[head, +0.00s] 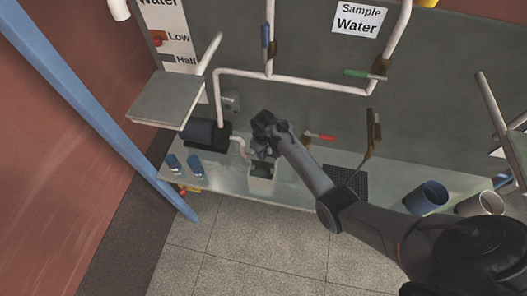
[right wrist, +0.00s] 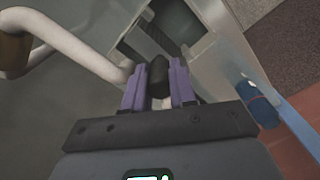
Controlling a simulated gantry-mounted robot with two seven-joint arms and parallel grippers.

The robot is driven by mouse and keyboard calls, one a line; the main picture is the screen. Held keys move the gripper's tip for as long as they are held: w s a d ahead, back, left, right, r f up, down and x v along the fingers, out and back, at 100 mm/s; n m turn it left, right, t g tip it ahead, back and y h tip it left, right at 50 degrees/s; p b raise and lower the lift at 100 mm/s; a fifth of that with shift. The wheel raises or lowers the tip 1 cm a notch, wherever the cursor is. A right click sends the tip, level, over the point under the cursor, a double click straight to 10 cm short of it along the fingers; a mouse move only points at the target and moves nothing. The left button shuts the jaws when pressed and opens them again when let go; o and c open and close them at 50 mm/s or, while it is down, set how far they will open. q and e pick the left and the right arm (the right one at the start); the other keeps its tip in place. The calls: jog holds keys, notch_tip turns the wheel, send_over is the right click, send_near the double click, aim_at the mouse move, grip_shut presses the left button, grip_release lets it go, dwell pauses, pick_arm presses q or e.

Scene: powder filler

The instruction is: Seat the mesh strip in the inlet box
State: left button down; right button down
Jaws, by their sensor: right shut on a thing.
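The inlet box (head: 262,187) is a pale, open-topped box on the bench, left of the middle in the head view. In the right wrist view its rim (right wrist: 201,46) shows beyond the fingers, with a dark opening inside. My right gripper (head: 264,155) is right above the box. Its purple fingers are shut on a black piece (right wrist: 159,74), which I take to be the end of the mesh strip. A dark ribbed part (right wrist: 148,42) shows inside the rim; I cannot tell whether it joins the held piece or how deep it sits. My left gripper is not in view.
A white pipe (head: 238,141) runs close beside the box on the left. Two blue cylinders (head: 194,165) stand further left, and a dark pump (head: 205,134) stands behind them. A black grid mat (head: 346,179) and a blue cup (head: 426,196) lie to the right.

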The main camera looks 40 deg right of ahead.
jog(key=shift+f+b, duration=0.5)
jog(key=shift+f, duration=0.35)
jog(key=c, duration=0.8)
grip_release()
jog(key=shift+c, duration=0.2)
jog(key=shift+r, duration=0.1)
notch_tip(320, 180, up, 6)
jog(key=p, duration=0.6)
jog(key=shift+p, duration=0.35)
jog(key=shift+r+b, duration=0.25)
jog(key=shift+b, duration=0.05)
notch_tip(320, 180, up, 2)
jog(key=shift+r, duration=1.1)
